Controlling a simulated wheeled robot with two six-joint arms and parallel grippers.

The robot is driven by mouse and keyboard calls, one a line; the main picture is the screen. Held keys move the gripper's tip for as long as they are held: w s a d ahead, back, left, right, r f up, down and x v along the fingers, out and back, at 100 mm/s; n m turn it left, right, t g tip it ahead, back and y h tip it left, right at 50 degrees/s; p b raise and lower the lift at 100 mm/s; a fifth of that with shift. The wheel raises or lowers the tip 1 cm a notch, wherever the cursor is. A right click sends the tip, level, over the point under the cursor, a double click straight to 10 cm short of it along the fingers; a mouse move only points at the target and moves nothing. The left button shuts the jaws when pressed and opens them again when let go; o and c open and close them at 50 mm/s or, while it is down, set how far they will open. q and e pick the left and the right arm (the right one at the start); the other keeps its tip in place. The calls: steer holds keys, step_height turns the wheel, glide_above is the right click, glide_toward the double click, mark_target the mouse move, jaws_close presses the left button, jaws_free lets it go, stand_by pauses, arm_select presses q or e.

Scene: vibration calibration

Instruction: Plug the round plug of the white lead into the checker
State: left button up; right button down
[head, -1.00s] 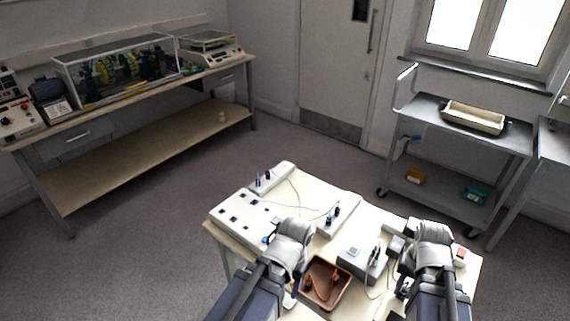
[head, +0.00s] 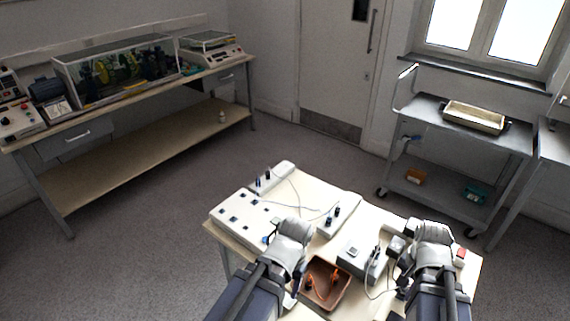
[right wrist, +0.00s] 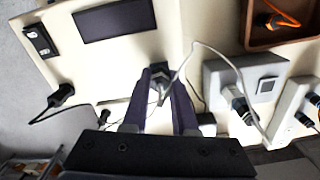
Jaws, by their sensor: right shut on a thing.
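My right gripper (right wrist: 168,88) is shut on a dark plug end (right wrist: 158,74) of the white lead (right wrist: 197,46); the plug's tip is mostly hidden. The grey box also shows in the head view (head: 352,264). A pale unit with a dark panel (right wrist: 115,20) lies just beyond the fingertips; I cannot tell for certain that it is the checker. In the head view my left gripper (head: 294,290) is mostly hidden by its arm.
A copper-coloured tray (head: 345,298) with an orange lead lies between my arms. A white board (head: 245,228) with dark sockets and a white strip (head: 283,174) fill the table's left. Another dark plug (right wrist: 60,95) lies left in the wrist view.

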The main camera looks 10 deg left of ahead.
steer(key=m, duration=0.3)
steer(key=c, duration=0.6)
jaws_free()
steer(key=shift+r, duration=0.15)
steer(key=shift+r+p, duration=2.4)
steer(key=shift+p, duration=0.15)
steer(key=shift+r, duration=0.1)
step_height(320, 180, up, 8)
steer(key=p, duration=0.7)
steer(key=shift+f+p, duration=0.25)
steer(key=shift+p, duration=0.1)
